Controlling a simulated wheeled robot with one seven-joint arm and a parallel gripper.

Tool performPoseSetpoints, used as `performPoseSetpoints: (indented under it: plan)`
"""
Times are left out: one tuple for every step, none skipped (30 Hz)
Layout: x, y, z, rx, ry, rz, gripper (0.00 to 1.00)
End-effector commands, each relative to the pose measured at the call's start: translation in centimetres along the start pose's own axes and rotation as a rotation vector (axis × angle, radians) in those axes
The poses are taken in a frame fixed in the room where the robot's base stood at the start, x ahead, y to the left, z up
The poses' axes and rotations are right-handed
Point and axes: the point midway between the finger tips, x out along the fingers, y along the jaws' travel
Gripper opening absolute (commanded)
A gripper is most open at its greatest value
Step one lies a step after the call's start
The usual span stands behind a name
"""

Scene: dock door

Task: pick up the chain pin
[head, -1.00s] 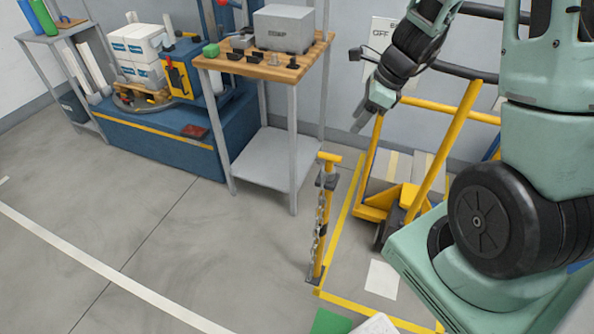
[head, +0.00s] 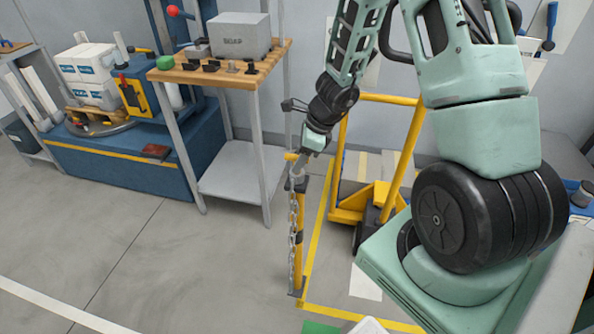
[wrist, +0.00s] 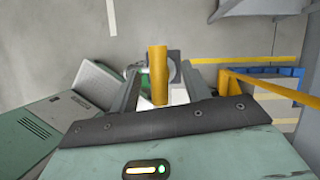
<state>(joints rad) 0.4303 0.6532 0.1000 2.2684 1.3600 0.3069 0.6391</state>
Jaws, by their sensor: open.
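The chain pin shows its yellow crossbar top (head: 291,156) at the head of a yellow upright with a chain (head: 293,225) hanging down its side. My gripper (head: 301,167) is at the top of this upright in the head view and partly covers it. In the wrist view, my gripper (wrist: 163,72) is open, with a finger on either side of the yellow bar (wrist: 157,78). The bar appears between the fingers with a gap on both sides. I cannot tell whether it is at fingertip depth.
A yellow pallet truck (head: 378,203) stands just right of the upright. A wooden-topped bench (head: 222,75) with a grey box (head: 240,37) and small parts stands to the left. Yellow floor tape (head: 318,240) runs beside the upright. The floor at left is clear.

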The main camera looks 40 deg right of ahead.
Motion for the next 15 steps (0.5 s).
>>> performPoseSetpoints:
  plan:
    - [1.1, 0.0, -0.1, 0.002, 0.0, 0.002, 0.47]
    - [1.4, 0.0, -0.1, 0.0, -0.001, 0.002, 0.47]
    - [1.7, 0.0, -0.1, 0.001, -0.001, 0.001, 0.47]
    - [1.9, 0.0, 0.0, 0.001, -0.001, 0.001, 0.47]
    - [2.0, 0.0, 0.0, 0.0, -0.001, 0.001, 0.47]
    - [2.1, 0.0, 0.0, 0.0, 0.0, 0.001, 0.47]
    - [2.1, 0.0, 0.0, 0.0, 0.0, 0.0, 0.47]
    - [2.1, 0.0, 0.0, 0.0, 0.0, 0.0, 0.47]
    - [2.1, 0.0, 0.0, 0.0, 0.0, 0.0, 0.47]
    - [2.0, 0.0, 0.0, 0.0, 0.0, 0.0, 0.47]
    - [2.0, 0.0, 0.0, 0.0, 0.0, 0.0, 0.47]
    - [2.0, 0.0, 0.0, 0.0, 0.0, 0.0, 0.47]
    - [2.0, 0.0, 0.0, 0.0, 0.0, 0.0, 0.42]
    - [2.0, 0.0, 0.0, 0.0, 0.0, 0.0, 0.33]
    - [2.0, 0.0, 0.0, 0.0, 0.0, 0.0, 0.22]
